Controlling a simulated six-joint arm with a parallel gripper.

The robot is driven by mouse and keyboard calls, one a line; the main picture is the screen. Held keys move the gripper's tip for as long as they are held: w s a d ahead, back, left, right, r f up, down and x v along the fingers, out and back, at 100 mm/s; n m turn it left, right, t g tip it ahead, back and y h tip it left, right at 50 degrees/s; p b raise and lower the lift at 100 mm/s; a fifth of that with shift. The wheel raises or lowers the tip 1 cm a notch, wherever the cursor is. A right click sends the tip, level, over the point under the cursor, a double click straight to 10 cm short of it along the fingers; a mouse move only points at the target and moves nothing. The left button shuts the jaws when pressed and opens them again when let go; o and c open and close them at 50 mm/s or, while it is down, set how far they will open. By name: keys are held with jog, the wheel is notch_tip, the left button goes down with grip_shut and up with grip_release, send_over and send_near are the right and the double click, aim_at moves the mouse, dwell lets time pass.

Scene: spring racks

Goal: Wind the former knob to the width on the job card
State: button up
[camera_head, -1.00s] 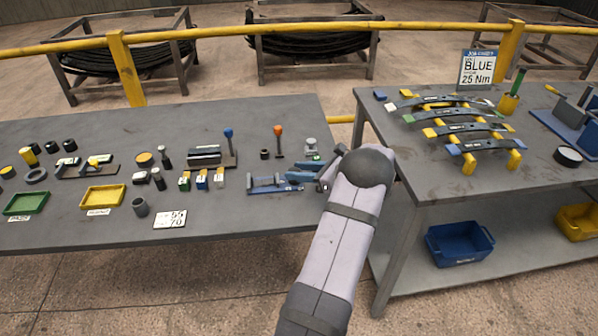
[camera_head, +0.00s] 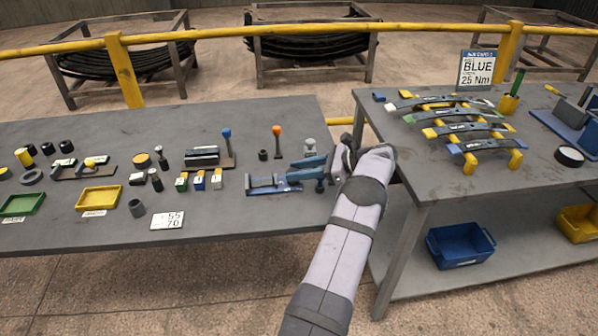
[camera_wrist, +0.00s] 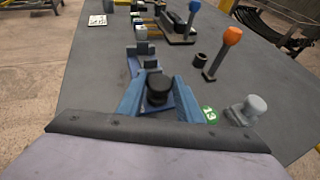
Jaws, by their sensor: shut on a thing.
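The blue former (camera_head: 268,188) lies at the right end of the left bench, and its blue body also shows in the wrist view (camera_wrist: 135,66). My gripper (camera_wrist: 158,86) has its blue fingers closed on both sides of the black former knob (camera_wrist: 158,92). In the head view my gripper (camera_head: 308,172) sits at the former's right end, and the knob is hidden. A white card (camera_head: 167,220) near the bench's front edge reads 55 over 70. The job card sign (camera_head: 478,68) on the right bench reads BLUE, 25 Nm.
A small green mark (camera_wrist: 209,115), apparently reading 13, and a grey knobbed piece (camera_wrist: 250,107) are close to my gripper's right. Orange-topped (camera_head: 277,142) and blue-topped (camera_head: 227,147) levers stand behind. A rack of leaf springs (camera_head: 464,125) occupies the right bench.

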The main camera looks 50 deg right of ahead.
jog(key=shift+r, duration=0.2)
jog(key=o, duration=1)
jog(key=shift+f, duration=0.1)
jog(key=shift+s, duration=0.1)
jog(key=shift+b+v, duration=0.6)
jog(key=shift+v, duration=3)
